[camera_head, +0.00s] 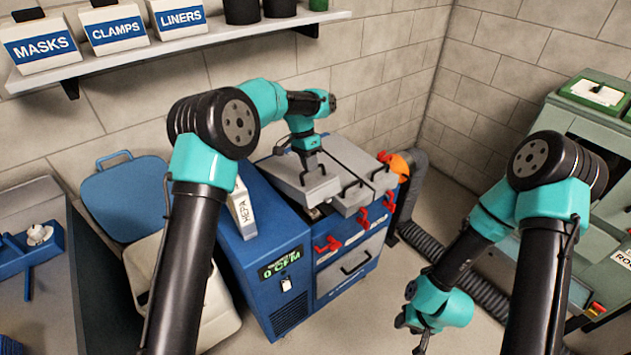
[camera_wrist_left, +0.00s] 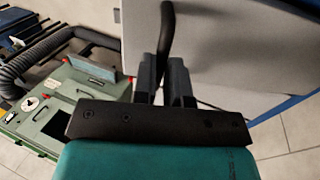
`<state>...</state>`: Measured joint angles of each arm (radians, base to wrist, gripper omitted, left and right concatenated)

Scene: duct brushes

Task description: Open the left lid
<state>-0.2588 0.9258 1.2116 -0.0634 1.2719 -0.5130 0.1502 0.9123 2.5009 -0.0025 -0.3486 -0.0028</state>
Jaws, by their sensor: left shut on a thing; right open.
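The left lid (camera_head: 297,184) is a light grey slab on top of the blue cabinet (camera_head: 262,262). Its front edge appears raised, with a dark gap (camera_head: 318,211) below it. My left gripper (camera_head: 308,163) is above the lid and shut on its black handle (camera_wrist_left: 167,32). The wrist view shows the handle between the two fingers and the grey lid panel (camera_wrist_left: 225,45) behind. Another grey lid (camera_head: 352,200) with a black handle lies to the right. My right gripper (camera_head: 420,332) is open and empty, low over the floor, right of the cabinet.
Red clamps (camera_head: 328,244) sit along the cabinet front, above a drawer with a black handle (camera_head: 355,265). A dark ribbed hose (camera_head: 455,268) runs along the floor to the right. A green machine (camera_head: 598,95) stands at the far right. A shelf (camera_head: 170,48) with labelled bins is behind.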

